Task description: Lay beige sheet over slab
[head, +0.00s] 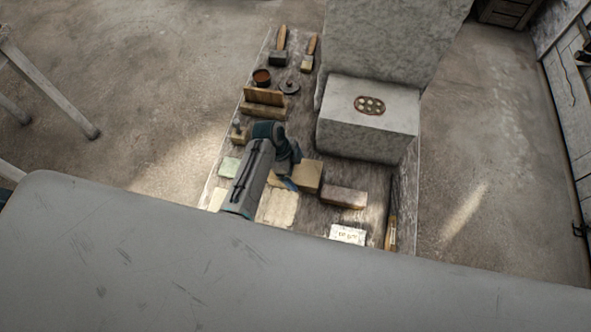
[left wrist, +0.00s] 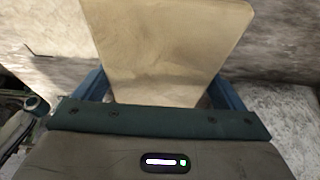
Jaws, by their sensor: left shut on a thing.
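My left gripper (head: 291,180) is low over the work board, left of the big plaster block. It is shut on the beige sheet (left wrist: 165,45), which stretches away from the blue fingers in the left wrist view. In the head view a tan piece (head: 309,175) shows at the fingertips and seems to be this sheet. A brownish slab-like block (head: 344,196) lies just right of it on the board; I cannot tell for sure whether it is the slab. My right gripper is not in view.
The plaster block (head: 366,138) carries a dish of small spheres (head: 370,105). A pale flat piece (head: 278,207), a label card (head: 347,235) and a long tool (head: 391,215) lie on the board (head: 372,181).

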